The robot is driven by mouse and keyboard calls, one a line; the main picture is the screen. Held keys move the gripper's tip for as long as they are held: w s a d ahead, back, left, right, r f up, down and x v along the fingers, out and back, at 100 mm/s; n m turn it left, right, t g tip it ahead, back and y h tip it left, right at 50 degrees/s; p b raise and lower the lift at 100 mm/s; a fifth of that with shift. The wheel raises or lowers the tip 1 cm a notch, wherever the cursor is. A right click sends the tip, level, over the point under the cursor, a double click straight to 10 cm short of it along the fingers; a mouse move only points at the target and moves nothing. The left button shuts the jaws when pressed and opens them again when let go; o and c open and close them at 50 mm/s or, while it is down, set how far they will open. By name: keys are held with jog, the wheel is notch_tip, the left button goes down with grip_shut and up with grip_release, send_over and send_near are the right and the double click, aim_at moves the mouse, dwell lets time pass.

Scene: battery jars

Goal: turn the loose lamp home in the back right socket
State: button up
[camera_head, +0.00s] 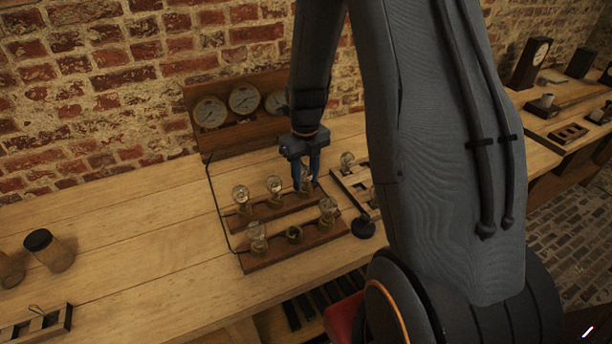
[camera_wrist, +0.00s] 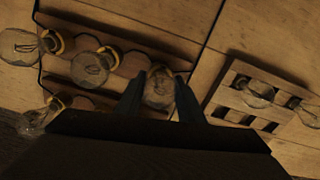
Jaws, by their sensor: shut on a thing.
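My gripper (camera_head: 305,170) is shut on a glass lamp (camera_head: 306,184) at the right end of the back row of the lamp board (camera_head: 262,262). In the wrist view the lamp's bulb (camera_wrist: 159,88) sits between the two blue fingers (camera_wrist: 160,92). The lamp stands about upright over the back right socket; its base and the socket are hidden, so I cannot tell how deep it sits. Two more lamps stand in the back row, the left one (camera_head: 240,195) and the middle one (camera_head: 274,187). The front row holds lamps at left (camera_head: 257,238) and right (camera_head: 327,209); its middle socket (camera_head: 294,234) is empty.
A panel with dials (camera_head: 243,98) stands behind the board. A slotted wooden rack (camera_head: 352,182) with lamps lies close at right. A dark round object (camera_head: 363,227) sits near the board's front right. A dark-lidded jar (camera_head: 49,250) stands far left; the bench between is clear.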

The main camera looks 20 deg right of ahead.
jog(key=o, duration=1.2)
jog(key=shift+o, duration=0.2)
jog(key=shift+r+b, duration=0.95)
jog(key=shift+r, duration=2.95)
jog(key=shift+s+a+r+n, duration=0.1)
jog(key=shift+s+a+n, duration=0.05)
jog(key=shift+n, duration=0.25)
jog(key=s+a+n, duration=0.3)
jog(key=s+n, duration=0.2)
jog(key=n, duration=0.6)
jog(key=s+a+r+n+t, duration=0.1)
jog(key=s+a+n, duration=0.2)
jog(key=n, duration=0.8)
jog(key=s+a+r+n, duration=0.1)
jog(key=s+a+n, duration=0.1)
jog(key=s+n, duration=0.4)
jog(key=n, duration=0.5)
jog(key=shift+s+a, duration=0.35)
jog(key=shift+a, duration=0.05)
